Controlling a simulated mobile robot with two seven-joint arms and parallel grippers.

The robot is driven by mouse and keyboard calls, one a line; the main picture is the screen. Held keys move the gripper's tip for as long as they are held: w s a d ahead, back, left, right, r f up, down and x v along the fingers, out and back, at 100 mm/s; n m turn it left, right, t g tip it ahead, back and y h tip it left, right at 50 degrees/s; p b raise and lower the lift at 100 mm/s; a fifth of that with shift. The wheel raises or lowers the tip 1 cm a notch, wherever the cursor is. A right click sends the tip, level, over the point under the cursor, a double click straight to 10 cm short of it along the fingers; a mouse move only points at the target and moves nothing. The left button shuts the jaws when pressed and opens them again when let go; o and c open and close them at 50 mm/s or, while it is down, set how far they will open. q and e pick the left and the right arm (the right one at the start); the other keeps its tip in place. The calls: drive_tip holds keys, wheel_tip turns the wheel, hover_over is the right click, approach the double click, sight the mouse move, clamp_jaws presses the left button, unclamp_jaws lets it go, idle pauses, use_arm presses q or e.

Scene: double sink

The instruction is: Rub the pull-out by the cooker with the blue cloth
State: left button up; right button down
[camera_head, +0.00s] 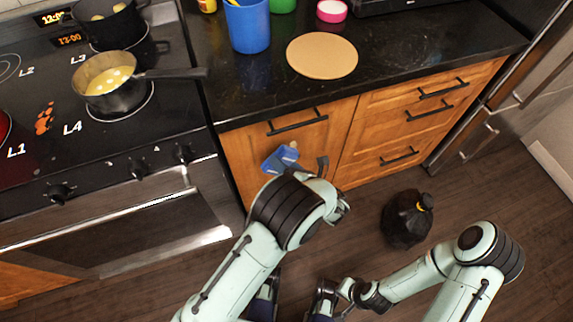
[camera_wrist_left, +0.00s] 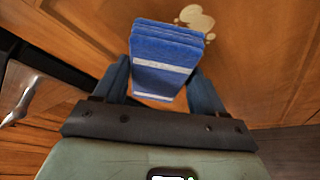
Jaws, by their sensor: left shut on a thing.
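The pull-out by the cooker (camera_head: 240,150) is a wooden front with a dark bar handle, right beside the oven; it looks closed. Its wood fills much of the left wrist view (camera_wrist_left: 75,30). A cream-coloured smear (camera_wrist_left: 196,20) is on it, just beyond the cloth's upper right edge. The blue cloth (camera_head: 275,160) is folded, with pale stripes (camera_wrist_left: 165,50). My left gripper (camera_wrist_left: 163,88) is shut on the cloth and holds it in front of the panel, below the handle. I cannot tell whether the cloth touches the wood. My right gripper (camera_head: 322,298) is low in the head view, away from the cabinet.
A saucepan (camera_head: 110,85) and a dark pot (camera_head: 105,25) stand on the cooker (camera_head: 60,150). A blue cup (camera_head: 247,25) and a round board (camera_head: 322,56) are on the black worktop (camera_head: 400,60). A black bag (camera_head: 405,220) sits on the floor right of my left arm.

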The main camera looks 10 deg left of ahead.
use_arm(q)
drive_tip(key=shift+w+a, duration=0.4)
drive_tip(key=shift+w, duration=0.25)
idle(0.4)
